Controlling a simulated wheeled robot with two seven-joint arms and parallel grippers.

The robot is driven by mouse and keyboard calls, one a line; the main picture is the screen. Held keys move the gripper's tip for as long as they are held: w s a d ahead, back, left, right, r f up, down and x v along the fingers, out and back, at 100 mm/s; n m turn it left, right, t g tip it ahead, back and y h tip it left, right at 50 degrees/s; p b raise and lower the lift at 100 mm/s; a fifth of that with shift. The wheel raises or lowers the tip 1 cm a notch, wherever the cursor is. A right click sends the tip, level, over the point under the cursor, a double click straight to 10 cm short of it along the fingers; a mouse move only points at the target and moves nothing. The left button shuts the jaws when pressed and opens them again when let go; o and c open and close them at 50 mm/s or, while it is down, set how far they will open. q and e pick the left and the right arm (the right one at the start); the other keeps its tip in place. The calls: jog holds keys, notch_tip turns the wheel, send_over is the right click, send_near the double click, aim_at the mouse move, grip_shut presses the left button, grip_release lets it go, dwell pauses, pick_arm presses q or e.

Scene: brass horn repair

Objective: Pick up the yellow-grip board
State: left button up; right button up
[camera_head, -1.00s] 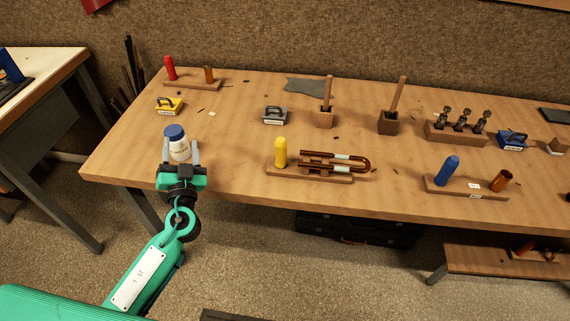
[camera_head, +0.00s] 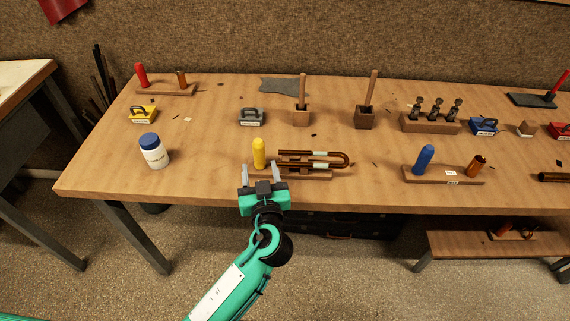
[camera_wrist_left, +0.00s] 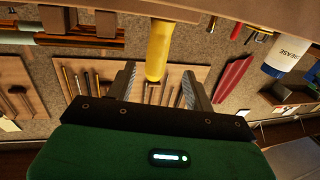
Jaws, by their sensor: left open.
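The yellow-grip board is a wooden board (camera_head: 315,175) near the front edge of the bench. An upright yellow grip (camera_head: 259,153) stands at its left end, and a copper-coloured U-shaped tube (camera_head: 318,154) lies along it. My left gripper (camera_head: 262,172) is open and empty, just in front of the yellow grip. In the left wrist view the yellow grip (camera_wrist_left: 158,50) shows between and beyond the two open fingers (camera_wrist_left: 160,84). I cannot tell whether the fingers touch it. My right gripper is not in view.
A white jar with a blue lid (camera_head: 153,151) stands to the left. A blue-grip board (camera_head: 440,177) lies to the right. Behind are a grey-handled block (camera_head: 251,118) and a wooden holder with a stick (camera_head: 301,117). The bench between jar and yellow grip is clear.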

aim_at(260, 155)
pick_arm(q)
jog(key=shift+d+x, duration=0.15)
jog(key=shift+x, duration=1.55)
jog(key=shift+d+x, duration=0.1)
jog(key=shift+x, duration=1.65)
grip_shut()
